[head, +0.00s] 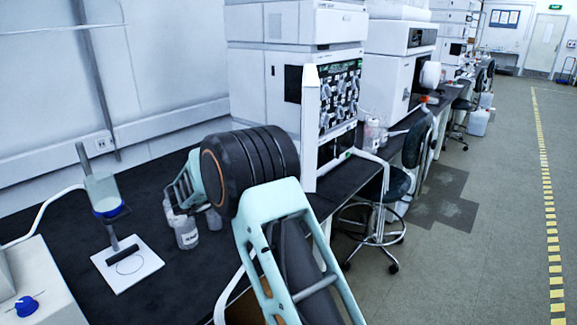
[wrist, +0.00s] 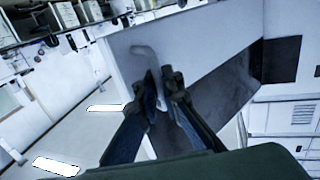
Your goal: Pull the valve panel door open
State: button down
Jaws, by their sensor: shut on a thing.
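The valve panel door (head: 310,130) is a white slab standing out from the front of the chromatography stack (head: 265,75), seen nearly edge-on in the head view. The valve panel (head: 340,97), with several valves, is exposed beside it. In the wrist view the pale door (wrist: 200,45) fills the upper middle, with a grey curved handle (wrist: 147,58) on it. My gripper (wrist: 157,98) is shut on this handle, one dark finger on each side. In the head view my arm hides the gripper and the handle.
A stool (head: 380,195) stands right of the bench, close to the stack. Bottles (head: 186,232) stand on the dark bench behind my arm. The floor (head: 470,250) at the right is clear.

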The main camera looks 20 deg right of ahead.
jog(key=shift+a+f, duration=0.1)
jog(key=shift+f, duration=0.05)
jog(key=c, duration=2.4)
grip_release()
jog(key=shift+s, duration=0.1)
jog(key=shift+a, duration=0.1)
jog(key=v, duration=1.2)
